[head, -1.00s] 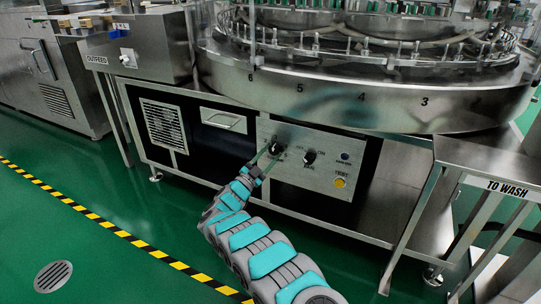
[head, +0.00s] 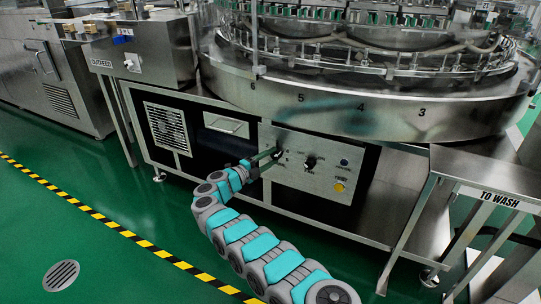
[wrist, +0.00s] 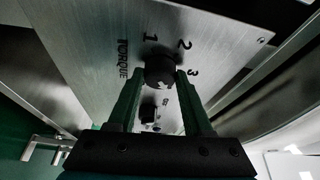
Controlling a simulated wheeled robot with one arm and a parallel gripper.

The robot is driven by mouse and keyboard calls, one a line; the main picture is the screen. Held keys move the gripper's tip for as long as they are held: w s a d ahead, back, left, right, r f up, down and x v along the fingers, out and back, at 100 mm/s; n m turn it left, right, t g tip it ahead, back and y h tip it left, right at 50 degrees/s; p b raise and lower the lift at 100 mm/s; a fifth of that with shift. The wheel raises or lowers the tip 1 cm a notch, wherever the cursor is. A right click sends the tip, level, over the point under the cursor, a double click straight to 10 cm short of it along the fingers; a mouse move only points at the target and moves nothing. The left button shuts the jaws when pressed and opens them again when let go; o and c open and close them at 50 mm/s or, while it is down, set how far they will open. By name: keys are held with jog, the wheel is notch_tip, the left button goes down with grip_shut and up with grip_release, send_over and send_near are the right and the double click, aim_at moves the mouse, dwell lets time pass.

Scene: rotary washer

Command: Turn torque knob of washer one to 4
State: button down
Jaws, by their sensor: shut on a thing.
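The torque knob (wrist: 160,68) is a dark round knob on the steel control panel (wrist: 95,40) of the washer, beside the printed word TORQUE. The numbers 1, 2 and 3 show around it in the wrist view; a 4 is not visible there. My gripper (wrist: 159,77) is shut on the knob, one finger on each side. The knob's pointer setting cannot be read clearly. In the head view my gripper (head: 266,158) reaches the panel (head: 318,183) from the left, and the knob is mostly hidden at its tips.
The TO WASH table (head: 480,170) stands at the right; the green floor in front is clear.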

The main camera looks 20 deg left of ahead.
jog(key=shift+f+m+g+p, duration=0.1)
jog(key=shift+m+g+p, duration=0.25)
jog(key=shift+m, duration=0.25)
jog(key=shift+c, duration=1.6)
grip_release()
jog(key=v, duration=0.7)
jog(key=shift+s, duration=0.4)
jog(key=shift+a, duration=0.1)
